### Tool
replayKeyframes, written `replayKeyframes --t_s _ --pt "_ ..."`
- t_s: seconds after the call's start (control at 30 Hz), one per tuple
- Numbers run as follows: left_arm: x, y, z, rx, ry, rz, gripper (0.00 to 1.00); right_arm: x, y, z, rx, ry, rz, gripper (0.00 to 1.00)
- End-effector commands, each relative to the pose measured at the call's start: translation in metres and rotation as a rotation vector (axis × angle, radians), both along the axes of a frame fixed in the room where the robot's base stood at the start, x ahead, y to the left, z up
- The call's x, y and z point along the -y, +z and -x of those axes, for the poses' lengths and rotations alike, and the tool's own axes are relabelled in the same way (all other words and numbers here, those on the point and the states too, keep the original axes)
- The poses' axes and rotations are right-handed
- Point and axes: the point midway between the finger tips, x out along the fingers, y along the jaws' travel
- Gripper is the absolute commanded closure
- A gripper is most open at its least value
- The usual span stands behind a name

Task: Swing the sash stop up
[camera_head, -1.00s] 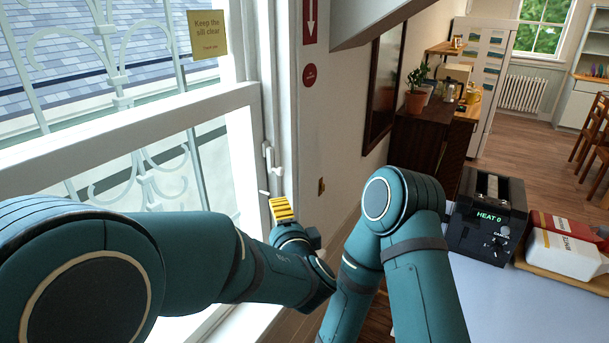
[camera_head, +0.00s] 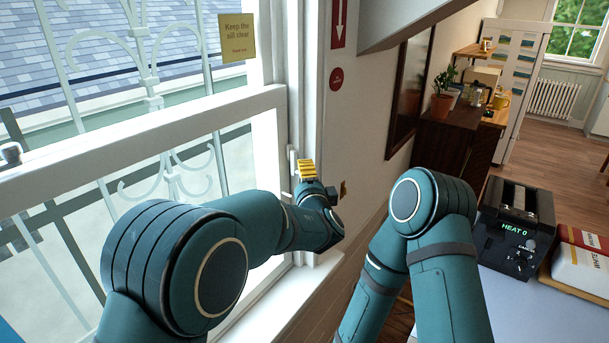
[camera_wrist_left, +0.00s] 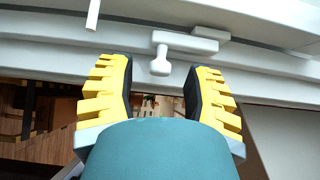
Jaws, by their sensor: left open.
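A small white lever (camera_head: 291,160), which looks like the sash stop, is on the white window frame at the sash's right edge. In the left wrist view the white lever (camera_wrist_left: 161,62) points out from its plate between my fingertips, apart from both. My left gripper (camera_head: 307,170) is beside the lever in the head view; only its yellow fingers show there. In the left wrist view my left gripper (camera_wrist_left: 160,84) is open and empty, fingers on either side of the lever's end. My right arm is folded in the head view, and its gripper is out of view.
A thin white peg (camera_head: 286,194) sticks out below the lever. The window sash (camera_head: 150,140) spans the left, with a metal grille behind it. A black toaster (camera_head: 514,228) stands on the table (camera_head: 520,315) at right. A potted plant (camera_head: 442,100) is farther back.

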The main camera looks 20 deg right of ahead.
Motion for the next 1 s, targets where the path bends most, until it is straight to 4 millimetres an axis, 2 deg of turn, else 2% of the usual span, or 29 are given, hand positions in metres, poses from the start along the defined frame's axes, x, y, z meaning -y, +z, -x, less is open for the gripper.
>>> replayKeyframes --t_s 0.17,0.47,0.6,1.0 --pt "0.0015 -0.0003 -0.0093 -0.001 -0.001 0.000 0.49 0.0001 0.0013 -0.0006 0.002 -0.001 0.000 0.53" --pt "0.0016 -0.0002 -0.0103 0.000 -0.001 0.000 0.50 0.0001 0.0012 -0.0006 0.002 -0.001 0.000 0.53" --pt "0.0015 -0.0002 -0.0101 -0.001 -0.001 0.000 0.99 0.0001 0.0012 -0.0006 0.002 -0.001 0.000 0.53" --pt "0.0014 0.0005 -0.0101 -0.002 -0.001 -0.001 1.00 0.0001 0.0016 -0.0004 0.001 0.000 0.000 0.53"
